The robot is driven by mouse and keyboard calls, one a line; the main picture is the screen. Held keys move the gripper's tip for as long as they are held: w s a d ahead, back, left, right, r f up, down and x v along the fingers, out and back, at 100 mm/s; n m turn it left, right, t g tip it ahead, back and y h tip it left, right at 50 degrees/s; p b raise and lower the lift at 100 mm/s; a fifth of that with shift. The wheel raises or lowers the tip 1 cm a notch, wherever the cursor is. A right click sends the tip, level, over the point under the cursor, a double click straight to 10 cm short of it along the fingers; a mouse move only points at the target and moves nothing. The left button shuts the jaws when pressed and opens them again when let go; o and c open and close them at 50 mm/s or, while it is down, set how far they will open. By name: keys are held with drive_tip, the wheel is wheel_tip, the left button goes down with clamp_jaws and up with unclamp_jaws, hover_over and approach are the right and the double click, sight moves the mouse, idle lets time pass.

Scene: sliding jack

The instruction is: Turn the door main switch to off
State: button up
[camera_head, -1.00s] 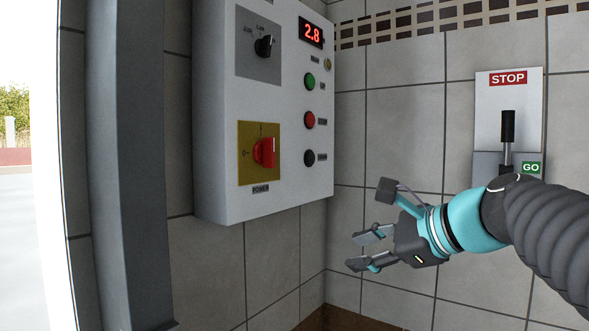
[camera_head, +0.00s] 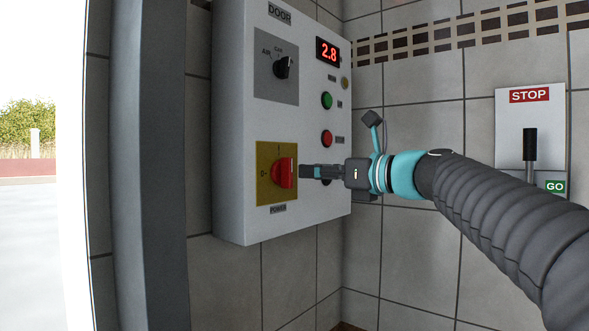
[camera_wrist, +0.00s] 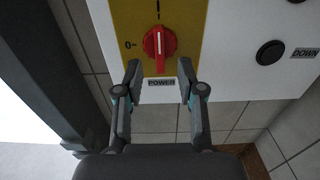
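The door main switch is a red rotary knob (camera_head: 284,172) on a yellow plate (camera_head: 263,190) marked POWER, on the white DOOR control box (camera_head: 232,120). In the wrist view the knob (camera_wrist: 159,43) stands upright with its white line toward the "I" mark at the top; "0" is at the left. My gripper (camera_head: 308,172) points at the knob from the right in the head view. In the wrist view my gripper (camera_wrist: 160,80) is open, its two fingers apart just below the knob. Whether a finger touches the knob cannot be told.
The box also has a black selector (camera_head: 284,67), a red 2.8 display (camera_head: 328,51), a green button (camera_head: 327,100) and a red button (camera_head: 327,138). A black button (camera_wrist: 270,52) is right of the plate. A STOP/GO lever (camera_head: 530,145) is on the right wall.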

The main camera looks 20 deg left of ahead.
sight(292, 170)
drive_tip(key=x, duration=0.5)
drive_tip(key=shift+w+a+p, duration=0.2)
drive_tip(key=shift+a+p, duration=0.1)
drive_tip(key=shift+a, duration=0.05)
drive_tip(key=c, duration=0.7)
clamp_jaws()
